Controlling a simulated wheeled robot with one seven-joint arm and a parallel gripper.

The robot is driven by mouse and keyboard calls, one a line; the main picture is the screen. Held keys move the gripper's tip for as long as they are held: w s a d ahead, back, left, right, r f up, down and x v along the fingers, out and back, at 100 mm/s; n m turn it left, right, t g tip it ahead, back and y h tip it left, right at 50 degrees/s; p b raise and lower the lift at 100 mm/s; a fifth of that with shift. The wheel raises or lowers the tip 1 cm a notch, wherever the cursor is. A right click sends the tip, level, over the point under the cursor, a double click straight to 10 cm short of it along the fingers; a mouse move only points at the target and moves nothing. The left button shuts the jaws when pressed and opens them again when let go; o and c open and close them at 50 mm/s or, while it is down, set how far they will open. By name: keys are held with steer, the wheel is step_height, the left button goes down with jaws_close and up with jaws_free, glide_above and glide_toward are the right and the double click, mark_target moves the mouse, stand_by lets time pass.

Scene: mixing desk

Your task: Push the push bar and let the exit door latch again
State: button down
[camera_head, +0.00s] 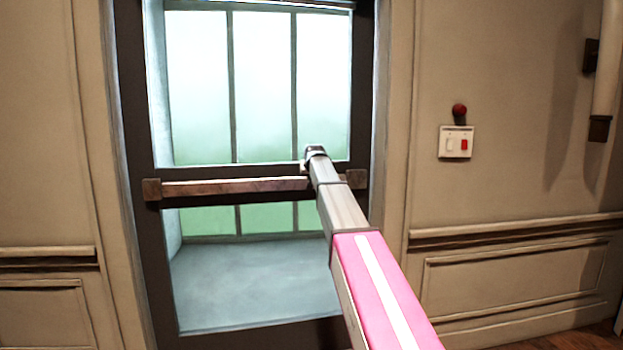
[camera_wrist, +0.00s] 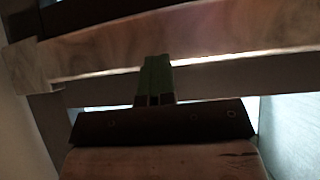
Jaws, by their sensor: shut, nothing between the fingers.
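The exit door (camera_head: 137,100) has a dark frame around glass panes and looks shut in its surround in the head view. The push bar (camera_head: 235,187) runs level across it, brownish, with a square block at each end. My gripper (camera_head: 314,152) is at the right part of the bar, its fingers mostly hidden by my arm. In the wrist view the shut, empty fingers (camera_wrist: 155,62) point at the push bar (camera_wrist: 220,35), their tips overlapping its lower edge. I cannot tell whether they touch it. The latch is not visible.
A white switch plate (camera_head: 456,142) with a red button and a red knob (camera_head: 459,109) above it are on the wall right of the door. Panelled wall with raised trim (camera_head: 510,230) stands on both sides. The wrist view is dark.

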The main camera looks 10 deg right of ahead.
steer(key=shift+w+a, duration=1.45)
steer(key=shift+w, duration=8.35)
steer(key=s, duration=4.2)
steer(key=shift+s+d, duration=0.15)
steer(key=shift+f, duration=0.1)
steer(key=s+d+f+g, duration=0.15)
steer(key=s+f, duration=0.35)
steer(key=f, duration=0.7)
steer(key=s+f+g, duration=0.3)
steer(key=s+f, duration=0.2)
steer(key=f, duration=0.8)
steer(key=s+d+f+g, duration=0.1)
steer(key=s+f+g, duration=0.35)
steer(key=f, duration=0.75)
steer(key=s+d+f+g, duration=0.1)
steer(key=s+f, duration=1)
steer(key=s, duration=0.1)
steer(key=shift+d, duration=0.15)
